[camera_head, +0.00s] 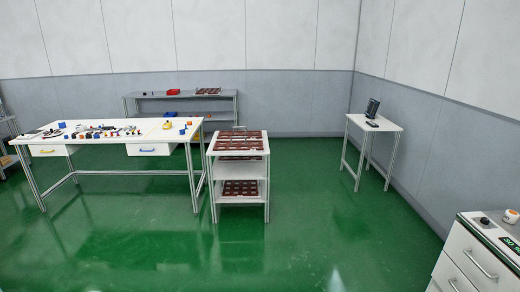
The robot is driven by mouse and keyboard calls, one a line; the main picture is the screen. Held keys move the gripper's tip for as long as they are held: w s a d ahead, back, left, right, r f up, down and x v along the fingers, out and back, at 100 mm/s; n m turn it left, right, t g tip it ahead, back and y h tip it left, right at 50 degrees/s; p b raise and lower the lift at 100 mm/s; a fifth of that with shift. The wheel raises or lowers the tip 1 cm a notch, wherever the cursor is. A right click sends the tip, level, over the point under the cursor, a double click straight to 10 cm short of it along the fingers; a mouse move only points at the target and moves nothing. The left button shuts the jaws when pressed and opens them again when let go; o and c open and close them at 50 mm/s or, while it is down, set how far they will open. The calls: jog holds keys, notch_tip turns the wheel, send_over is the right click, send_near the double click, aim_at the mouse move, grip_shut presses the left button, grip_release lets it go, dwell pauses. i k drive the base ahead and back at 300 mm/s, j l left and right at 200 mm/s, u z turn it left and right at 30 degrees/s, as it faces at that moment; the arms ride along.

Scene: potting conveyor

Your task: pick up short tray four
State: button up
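Brown-red trays with pale cell patterns lie on a small white shelf cart (240,170) in the middle of the head view. Some trays (240,145) cover the cart's top, set front to back. Another tray (240,188) lies on the lower shelf. I cannot make out any label, so I cannot tell which one is short tray four. A similar brown tray (208,91) lies on the grey rack at the back. My gripper is not in view.
A white workbench (140,148) with many small parts stands left of the cart. The grey rack (150,105) is against the back wall. A small table (378,124) with a screen stands right. A drawer cabinet (470,255) is front right. Green floor is clear before the cart.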

aim_at(228, 146)
jog(key=i+j+u, duration=0.3)
jog(key=i, duration=0.7)
jog(key=i+u, duration=0.3)
jog(key=i, duration=1.8)
jog(key=i+j+z, duration=0.15)
jog(key=i, duration=0.9)
jog(key=i+z, duration=0.15)
jog(key=i, duration=0.2)
jog(key=i+j+z, duration=0.1)
jog(key=i, duration=0.3)
jog(key=j, duration=0.1)
